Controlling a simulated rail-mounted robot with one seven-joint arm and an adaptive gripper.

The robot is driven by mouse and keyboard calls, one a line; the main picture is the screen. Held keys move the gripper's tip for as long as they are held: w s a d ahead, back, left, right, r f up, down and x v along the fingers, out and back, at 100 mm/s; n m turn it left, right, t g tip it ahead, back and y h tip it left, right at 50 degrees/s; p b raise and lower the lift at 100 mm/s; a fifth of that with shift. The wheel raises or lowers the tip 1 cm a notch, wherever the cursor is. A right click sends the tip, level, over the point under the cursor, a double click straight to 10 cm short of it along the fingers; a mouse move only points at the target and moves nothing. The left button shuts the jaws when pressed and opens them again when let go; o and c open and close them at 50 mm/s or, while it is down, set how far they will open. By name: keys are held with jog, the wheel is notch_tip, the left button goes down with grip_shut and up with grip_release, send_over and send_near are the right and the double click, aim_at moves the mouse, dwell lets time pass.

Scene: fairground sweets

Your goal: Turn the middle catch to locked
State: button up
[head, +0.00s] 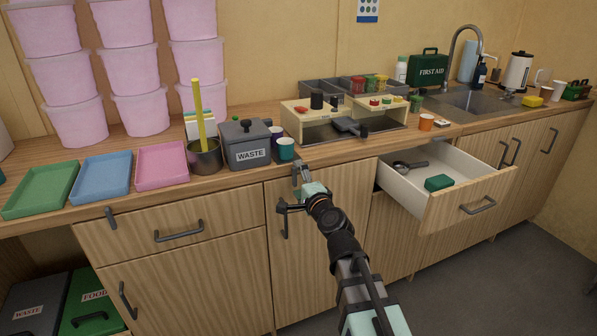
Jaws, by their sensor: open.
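The middle catch (296,170) appears as a small grey upright piece at the worktop's front edge, above the middle cabinet door. It is partly hidden by my gripper, and I cannot tell its setting. My gripper (287,197) is open, right at the catch and in front of the door's top. I cannot tell whether a finger touches the catch. A similar grey catch (110,217) hangs over the top of the left drawer. The middle door (325,240) looks closed, with its dark handle just below my gripper.
An open drawer (463,204) juts out to the right of my arm, holding a green block (438,183) and a dark scoop. A grey waste bin (247,145) and teal cup (286,149) stand on the worktop near the gripper. The floor at right is clear.

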notch_tip(320, 180, up, 10)
dwell(0.7)
jog(key=shift+w, duration=0.1)
